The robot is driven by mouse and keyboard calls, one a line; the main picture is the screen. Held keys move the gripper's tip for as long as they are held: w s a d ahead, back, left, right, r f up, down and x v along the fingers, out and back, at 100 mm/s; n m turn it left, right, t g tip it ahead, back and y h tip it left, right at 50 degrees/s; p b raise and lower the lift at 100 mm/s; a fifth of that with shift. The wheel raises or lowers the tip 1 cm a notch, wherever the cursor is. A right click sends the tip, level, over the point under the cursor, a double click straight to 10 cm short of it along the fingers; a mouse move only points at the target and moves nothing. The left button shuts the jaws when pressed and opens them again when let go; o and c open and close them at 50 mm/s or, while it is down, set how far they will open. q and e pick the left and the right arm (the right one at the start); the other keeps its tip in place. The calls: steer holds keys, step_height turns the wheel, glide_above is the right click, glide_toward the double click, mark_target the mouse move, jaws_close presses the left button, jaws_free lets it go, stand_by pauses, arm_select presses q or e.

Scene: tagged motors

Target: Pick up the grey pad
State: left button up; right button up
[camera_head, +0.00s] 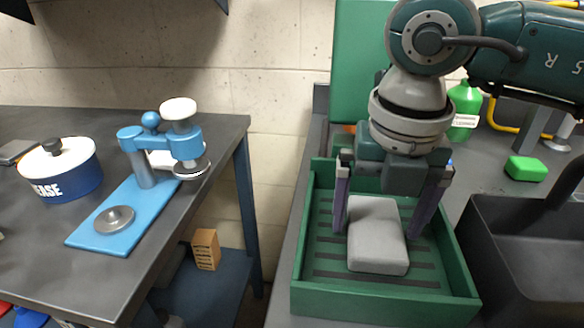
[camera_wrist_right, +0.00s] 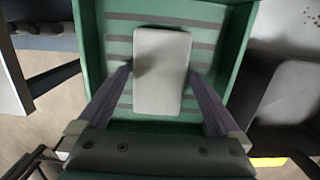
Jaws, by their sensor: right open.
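The grey pad (camera_head: 376,236) is a rounded block lying in a green tray (camera_head: 385,304) with dark slats on its floor. It also shows in the right wrist view (camera_wrist_right: 162,72), near the middle of the tray. My right gripper (camera_head: 379,226) points down into the tray, open, with one purple-grey finger at each side of the pad. In the right wrist view its fingers (camera_wrist_right: 165,95) stand apart on both sides of the pad's near part, with gaps between. My left gripper is not in view.
A dark sink (camera_head: 530,250) lies right of the tray, with a green block (camera_head: 526,168) and a green bottle (camera_head: 464,108) behind. A separate table at left bears a blue press (camera_head: 125,215) and a blue pot (camera_head: 64,172).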

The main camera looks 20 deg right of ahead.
steer(key=c, duration=1.3)
